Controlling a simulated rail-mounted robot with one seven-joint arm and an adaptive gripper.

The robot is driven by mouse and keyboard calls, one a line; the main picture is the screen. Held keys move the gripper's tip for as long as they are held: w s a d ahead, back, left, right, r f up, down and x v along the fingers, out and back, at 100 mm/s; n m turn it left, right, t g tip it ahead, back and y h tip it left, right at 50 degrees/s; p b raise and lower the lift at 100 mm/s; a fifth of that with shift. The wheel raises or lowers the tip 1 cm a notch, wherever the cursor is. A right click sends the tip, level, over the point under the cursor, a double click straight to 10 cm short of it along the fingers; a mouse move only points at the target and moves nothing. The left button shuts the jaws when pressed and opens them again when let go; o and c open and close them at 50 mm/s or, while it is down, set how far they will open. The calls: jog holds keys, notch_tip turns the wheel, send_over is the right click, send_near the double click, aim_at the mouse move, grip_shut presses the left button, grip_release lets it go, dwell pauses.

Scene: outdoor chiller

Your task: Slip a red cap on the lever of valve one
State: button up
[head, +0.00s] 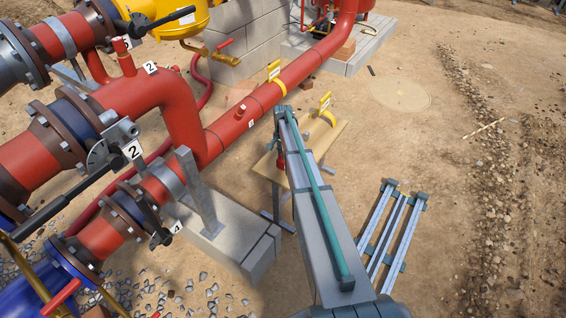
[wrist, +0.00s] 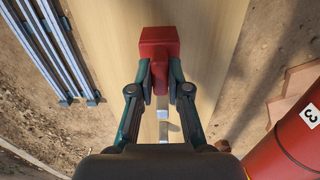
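In the wrist view a red cap (wrist: 159,42), blocky with a narrower lower part, sits between the two fingers of my gripper (wrist: 160,76). The fingers press on both sides of the narrow part, above a light wooden table top (wrist: 215,45). Whether the cap touches the table cannot be told. In the head view my forearm mostly hides the gripper. Red pipework with valves fills the left. A lower valve (head: 130,208) has a short dark lever end (head: 160,237) beside a small tag (head: 175,228), perhaps a 1. A long black lever (head: 65,200) is near a tag marked 2 (head: 132,150).
The wooden table (head: 327,133) stands beside a long red pipe (head: 285,82) with yellow tags. A concrete block and steel support (head: 198,195) stand between the table and lower valve. A metal frame (head: 390,235) lies at right. Open dirt lies beyond.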

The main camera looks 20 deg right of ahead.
grip_shut()
jog(key=shift+r+p, duration=0.3)
jog(key=shift+r, duration=0.2)
dwell(0.4)
jog(key=shift+o, duration=0.5)
grip_release()
grip_shut()
jog(key=shift+r+p, duration=0.45)
jog(key=shift+r, duration=0.3)
